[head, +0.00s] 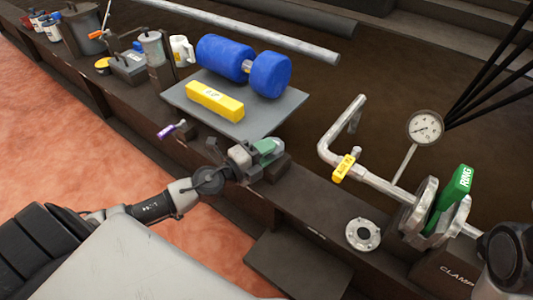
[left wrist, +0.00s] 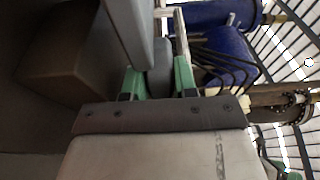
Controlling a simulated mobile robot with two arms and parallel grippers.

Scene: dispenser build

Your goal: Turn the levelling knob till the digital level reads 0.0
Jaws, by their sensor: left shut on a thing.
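The yellow digital level (head: 214,101) lies on a grey plate (head: 262,124); its display is too small to read. My left gripper (head: 268,150) is at the front corner of the plate, with its green fingers showing. In the left wrist view my gripper (left wrist: 158,84) is shut on a dark grey piece between the green fingers, which looks like the levelling knob (left wrist: 158,80). In the head view the knob is hidden by the gripper.
A blue two-drum roller (head: 225,57) sits on the plate behind the level. A purple-handled tool (head: 171,129) is left of my gripper. Pipework with a gauge (head: 425,127), flanges and a green ring (head: 452,196) stands right. A loose flange (head: 363,234) lies on the dark bench.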

